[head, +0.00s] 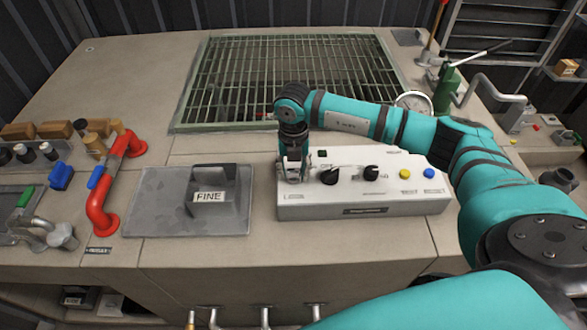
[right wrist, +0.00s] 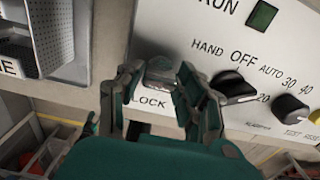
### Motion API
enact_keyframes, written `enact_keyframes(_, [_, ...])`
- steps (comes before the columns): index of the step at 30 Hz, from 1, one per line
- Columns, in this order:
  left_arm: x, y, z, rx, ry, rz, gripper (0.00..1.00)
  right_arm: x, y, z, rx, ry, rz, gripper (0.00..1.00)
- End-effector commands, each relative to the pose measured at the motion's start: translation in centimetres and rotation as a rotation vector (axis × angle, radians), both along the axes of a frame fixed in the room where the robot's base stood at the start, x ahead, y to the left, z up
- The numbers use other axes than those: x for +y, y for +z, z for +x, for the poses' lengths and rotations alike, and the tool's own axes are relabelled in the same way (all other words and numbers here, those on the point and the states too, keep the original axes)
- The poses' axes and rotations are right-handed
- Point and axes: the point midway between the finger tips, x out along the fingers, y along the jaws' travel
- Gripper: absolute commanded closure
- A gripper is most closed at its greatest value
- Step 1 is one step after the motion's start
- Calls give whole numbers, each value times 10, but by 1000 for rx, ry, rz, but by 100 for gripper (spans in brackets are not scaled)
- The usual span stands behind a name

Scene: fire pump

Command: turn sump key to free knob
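The white sump control box (head: 365,195) sits on the counter, and its panel fills much of the right wrist view. My right gripper (head: 293,172) is over the box's left end. In the right wrist view its two fingers (right wrist: 160,80) stand apart on either side of a small metallic key-like piece (right wrist: 159,76) above the word LOCK. I cannot tell whether they touch it. The black HAND-OFF-AUTO knob (head: 329,176) is just right of the gripper; it also shows in the right wrist view (right wrist: 232,86), partly behind a finger. My left gripper is not in view.
A second black knob (head: 371,173), a yellow button (head: 405,174) and a blue button (head: 429,173) are further right on the box. A grey FINE plate (head: 160,205) lies left, beside a red pipe (head: 103,205). A green grating (head: 270,75) is behind.

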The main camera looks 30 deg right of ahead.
Motion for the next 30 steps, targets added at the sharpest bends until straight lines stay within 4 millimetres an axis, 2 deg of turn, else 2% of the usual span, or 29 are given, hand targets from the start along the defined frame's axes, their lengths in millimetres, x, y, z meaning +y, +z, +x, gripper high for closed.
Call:
enact_keyframes(1, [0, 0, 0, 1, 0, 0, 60, 0, 0, 0, 0, 0, 0, 72])
enact_keyframes(7, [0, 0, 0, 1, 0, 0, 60, 0, 0, 0, 0, 0, 0, 97])
enact_keyframes(14, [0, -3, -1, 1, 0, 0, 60, 0, 0, 0, -1, 19, 0, 97])
enact_keyframes(20, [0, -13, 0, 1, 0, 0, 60, 0, -2, 0, -2, 100, 1, 97])
enact_keyframes(30, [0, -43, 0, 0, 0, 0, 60, 0, -4, 1, -3, 384, 0, 97])
